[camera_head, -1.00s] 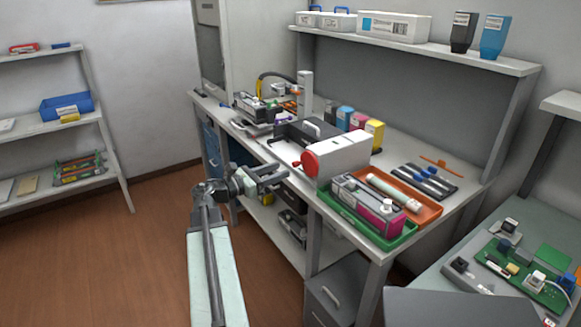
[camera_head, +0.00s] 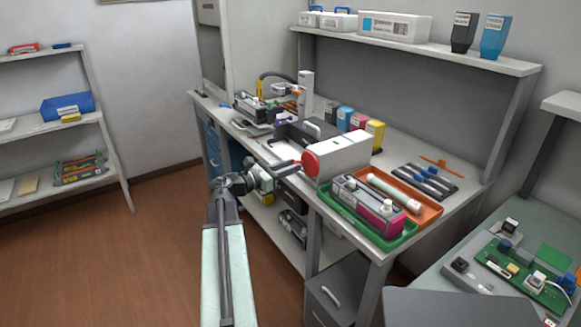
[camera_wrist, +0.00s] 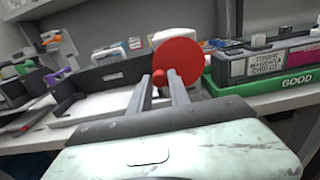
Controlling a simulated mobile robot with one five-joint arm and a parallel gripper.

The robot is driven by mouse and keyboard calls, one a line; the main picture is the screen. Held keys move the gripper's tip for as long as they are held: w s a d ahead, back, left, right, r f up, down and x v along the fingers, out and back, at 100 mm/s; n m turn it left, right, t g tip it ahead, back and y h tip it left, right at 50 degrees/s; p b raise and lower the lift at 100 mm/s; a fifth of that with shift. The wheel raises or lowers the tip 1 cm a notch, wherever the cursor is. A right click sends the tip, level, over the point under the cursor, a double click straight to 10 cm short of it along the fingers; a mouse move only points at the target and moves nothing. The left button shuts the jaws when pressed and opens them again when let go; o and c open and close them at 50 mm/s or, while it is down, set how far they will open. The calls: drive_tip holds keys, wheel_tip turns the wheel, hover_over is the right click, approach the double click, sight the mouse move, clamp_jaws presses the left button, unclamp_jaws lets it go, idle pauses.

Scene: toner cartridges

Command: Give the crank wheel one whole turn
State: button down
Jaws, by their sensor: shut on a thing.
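The red crank wheel (camera_head: 310,164) is a round disc on the near-left end of a white box (camera_head: 345,155) on the bench. In the wrist view, the red disc (camera_wrist: 179,58) faces me, with a small red knob (camera_wrist: 159,77) standing out at its lower left. My gripper (camera_head: 297,164) reaches the wheel from the left in the head view. In the wrist view, my gripper (camera_wrist: 160,78) has one finger on each side of the knob and is shut on it. The fingertips partly cover the disc's lower part.
A green tray (camera_head: 362,233) with a toner cartridge stands right of the wheel, close to my right finger in the wrist view. A dark open tray (camera_head: 283,145) lies left of the white box. Open floor (camera_head: 110,260) lies left of the bench.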

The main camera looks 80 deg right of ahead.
drive_tip(key=shift+w, duration=0.1)
drive_tip(key=m, duration=0.2)
drive_tip(key=r+m+p, duration=0.1)
drive_tip(key=m, duration=0.1)
drive_tip(key=m+p, duration=0.1)
drive_tip(key=shift+r+m, duration=0.4)
drive_tip(key=m, duration=0.2)
drive_tip(key=shift+a+r+m+p, duration=0.2)
drive_tip(key=shift+r+m+p, duration=0.15)
drive_tip(key=shift+m, duration=0.05)
drive_tip(key=m, duration=0.3)
drive_tip(key=shift+s+a+r+m+p, duration=0.25)
drive_tip(key=shift+s+r+m+p, duration=0.05)
drive_tip(key=shift+s+r+p, duration=0.1)
drive_tip(key=m, duration=0.3)
drive_tip(key=s+a+m, duration=0.1)
drive_tip(key=m, duration=0.1)
drive_tip(key=shift+a+r+p, duration=0.1)
drive_tip(key=shift+r+p, duration=0.2)
drive_tip(key=shift+s+a+m, duration=0.15)
drive_tip(key=shift+m, duration=0.7)
drive_tip(key=shift+s+a+m, duration=0.15)
drive_tip(key=shift+m, duration=0.65)
drive_tip(key=shift+s+a+m, duration=0.15)
drive_tip(key=shift+m, duration=0.7)
drive_tip(key=c, duration=1.2)
unclamp_jaws()
drive_tip(key=shift+c, duration=0.2)
